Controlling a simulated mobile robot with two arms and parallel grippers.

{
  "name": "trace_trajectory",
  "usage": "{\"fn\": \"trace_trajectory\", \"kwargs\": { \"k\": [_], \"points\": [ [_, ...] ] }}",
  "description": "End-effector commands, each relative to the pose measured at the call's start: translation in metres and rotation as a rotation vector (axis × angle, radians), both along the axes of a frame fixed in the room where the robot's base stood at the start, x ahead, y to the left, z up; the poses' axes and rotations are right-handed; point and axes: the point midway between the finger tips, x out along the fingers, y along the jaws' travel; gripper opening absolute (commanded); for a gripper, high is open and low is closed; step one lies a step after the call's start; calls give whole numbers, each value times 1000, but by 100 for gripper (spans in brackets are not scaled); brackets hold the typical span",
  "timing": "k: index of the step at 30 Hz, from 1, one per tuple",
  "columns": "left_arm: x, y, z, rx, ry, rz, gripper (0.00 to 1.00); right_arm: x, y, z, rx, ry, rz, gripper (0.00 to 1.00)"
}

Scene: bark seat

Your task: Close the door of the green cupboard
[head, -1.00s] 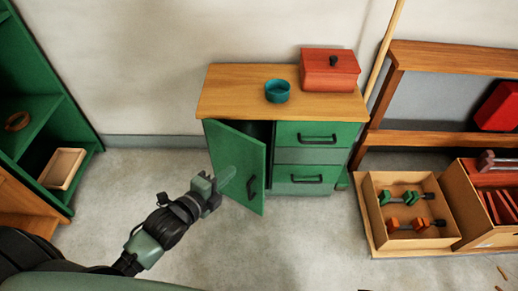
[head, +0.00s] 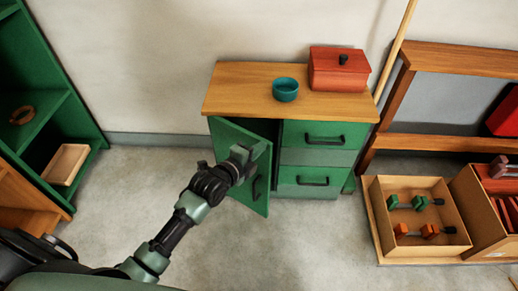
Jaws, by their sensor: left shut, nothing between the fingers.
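The green cupboard (head: 318,156) stands against the wall with a wooden top. Its door (head: 226,142), hinged at the left, is partly open and stands out toward me, with a dark gap on its right side. The dark door handle (head: 257,187) is at the door's free edge. My left gripper (head: 254,153) is shut and empty, in front of the door's outer face near its upper right part. I cannot tell whether it touches the door. My right gripper is not in view.
A teal bowl (head: 285,90) and a red lidded box (head: 338,70) stand on the cupboard top. Green shelves (head: 88,125) are at the left. A wooden tray (head: 460,239) with dumbbell-like tools lies at the right. The floor before the cupboard is clear.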

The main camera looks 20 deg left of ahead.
Motion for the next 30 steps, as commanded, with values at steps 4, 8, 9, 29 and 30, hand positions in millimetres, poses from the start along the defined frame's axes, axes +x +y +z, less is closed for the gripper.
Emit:
{"fn": "trace_trajectory", "kwargs": {
  "k": [4, 8, 9, 29, 30],
  "points": [
    [0, 0, 0, -1, 0, 0, 0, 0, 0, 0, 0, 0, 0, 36],
    [2, -1, 1, -3, 0, 11, 0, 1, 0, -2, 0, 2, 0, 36],
    [5, -1, 2, -4, -1, 21, 0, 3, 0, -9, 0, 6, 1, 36],
    [104, -17, 0, 0, 0, 113, 0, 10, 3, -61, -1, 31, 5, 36],
    [104, -17, 0, -1, 0, 114, 0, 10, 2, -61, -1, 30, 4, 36]
  ]
}}
